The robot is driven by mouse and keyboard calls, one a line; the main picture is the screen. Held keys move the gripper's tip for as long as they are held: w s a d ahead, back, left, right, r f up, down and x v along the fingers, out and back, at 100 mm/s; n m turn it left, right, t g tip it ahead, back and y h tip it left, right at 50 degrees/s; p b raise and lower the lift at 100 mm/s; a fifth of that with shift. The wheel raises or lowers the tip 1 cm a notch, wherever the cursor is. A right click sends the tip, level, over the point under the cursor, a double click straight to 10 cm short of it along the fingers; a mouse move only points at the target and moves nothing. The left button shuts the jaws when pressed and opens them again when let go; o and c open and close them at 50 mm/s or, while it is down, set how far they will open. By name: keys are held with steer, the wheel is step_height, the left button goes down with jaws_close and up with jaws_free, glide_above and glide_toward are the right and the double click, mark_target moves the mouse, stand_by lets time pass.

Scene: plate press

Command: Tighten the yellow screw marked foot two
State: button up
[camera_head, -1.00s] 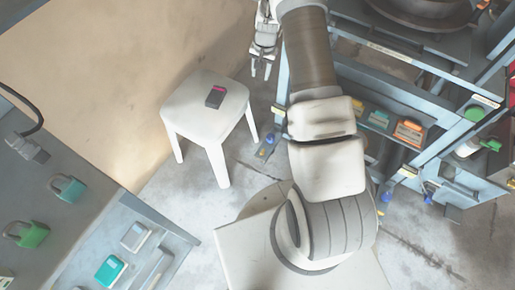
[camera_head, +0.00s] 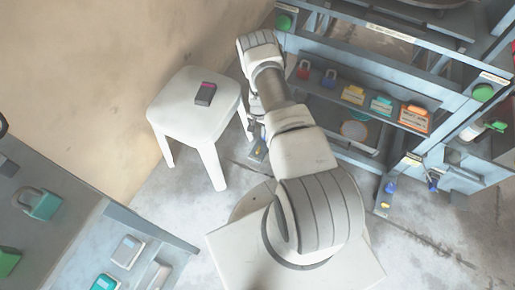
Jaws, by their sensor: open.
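The press stands at right on small feet with coloured screws. At its left foot, a small yellow screw (camera_head: 259,151) shows just below my gripper (camera_head: 254,118). Another yellow screw (camera_head: 385,206) sits at the front foot, below a blue screw (camera_head: 390,187). The foot markings are too small to read, so I cannot tell which is foot two. My gripper points down beside the press's left edge, partly hidden by my forearm. It is open and appears to be above the left foot; contact cannot be made out.
The press shelf holds padlocks (camera_head: 304,70) and coloured boxes (camera_head: 353,95). A grey bench (camera_head: 75,215) fills the lower left. Floor between stool and press is narrow.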

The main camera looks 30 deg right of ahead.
mark_target(258, 149)
step_height(258, 149, down, 15)
steer(key=b, duration=0.6)
steer(key=shift+f, duration=0.1)
jaws_close()
